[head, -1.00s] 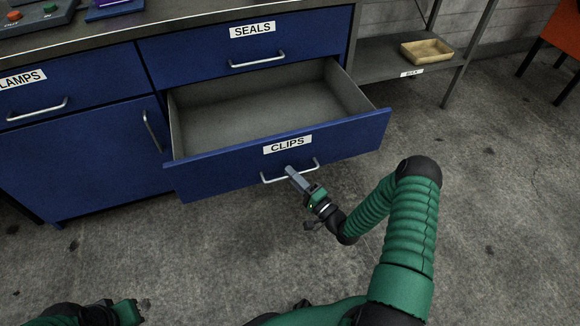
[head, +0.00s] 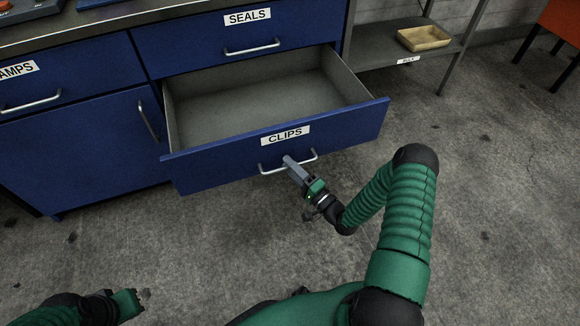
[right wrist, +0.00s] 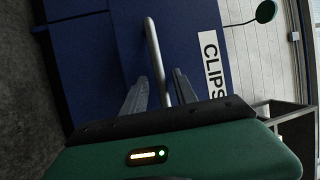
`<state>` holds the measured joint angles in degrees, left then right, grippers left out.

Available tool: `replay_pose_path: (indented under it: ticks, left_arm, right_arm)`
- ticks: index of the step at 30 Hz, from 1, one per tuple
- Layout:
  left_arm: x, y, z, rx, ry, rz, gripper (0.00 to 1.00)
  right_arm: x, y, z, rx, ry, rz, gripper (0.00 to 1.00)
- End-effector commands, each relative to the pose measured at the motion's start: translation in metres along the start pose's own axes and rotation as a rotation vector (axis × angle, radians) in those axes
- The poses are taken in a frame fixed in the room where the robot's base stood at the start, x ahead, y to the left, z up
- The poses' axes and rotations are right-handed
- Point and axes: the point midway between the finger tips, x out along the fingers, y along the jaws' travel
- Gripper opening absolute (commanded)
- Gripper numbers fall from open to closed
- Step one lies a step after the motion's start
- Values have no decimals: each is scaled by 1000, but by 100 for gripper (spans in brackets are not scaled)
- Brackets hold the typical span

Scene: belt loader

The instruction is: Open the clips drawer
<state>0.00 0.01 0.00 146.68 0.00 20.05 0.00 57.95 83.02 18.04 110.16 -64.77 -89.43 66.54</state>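The clips drawer (head: 225,163) is a blue drawer with a white CLIPS label (head: 285,136). It stands well out from the cabinet, and its grey inside (head: 265,105) looks empty. Its silver bar handle (head: 271,170) is on the front and also shows in the right wrist view (right wrist: 152,45). My right gripper (head: 287,160) is at this handle. In the right wrist view its two fingers (right wrist: 160,88) stand apart on either side of the bar, with gaps visible. My left gripper (head: 138,297) is at the bottom left, away from the drawer; its fingers are unclear.
The SEALS drawer (head: 190,43) above and the clamps drawer (head: 85,75) at left are shut. A cupboard door (head: 75,150) is below the clamps drawer. A grey shelf (head: 385,60) with a tan tray (head: 423,39) stands at right. The concrete floor (head: 490,210) is clear.

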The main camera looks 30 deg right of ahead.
Motion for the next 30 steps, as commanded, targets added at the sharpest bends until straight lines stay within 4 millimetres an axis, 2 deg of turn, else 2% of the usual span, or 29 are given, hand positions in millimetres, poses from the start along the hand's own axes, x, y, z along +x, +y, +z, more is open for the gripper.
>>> replay_pose_path:
  ticks: [5, 15, 19, 24, 30]
  left_arm:
    - [-9, 0, -2, 0, 0, 0, 0]
    - [-33, 0, -8, 0, 0, 0, 0]
    - [-38, 0, -9, 0, 0, 0, 0]
    - [-40, 0, -9, 0, 0, 0, 0]
    - [-39, 0, -9, 0, 0, 0, 0]
  right_arm:
    - [-21, -2, -1, 1, 2, 3, 34]
    - [-119, -2, -1, 3, 3, 4, 34]
    - [-148, 0, 0, 3, 2, 4, 34]
    - [-167, 2, 0, 2, -1, 3, 34]
    - [-168, 2, 0, 2, -1, 2, 34]
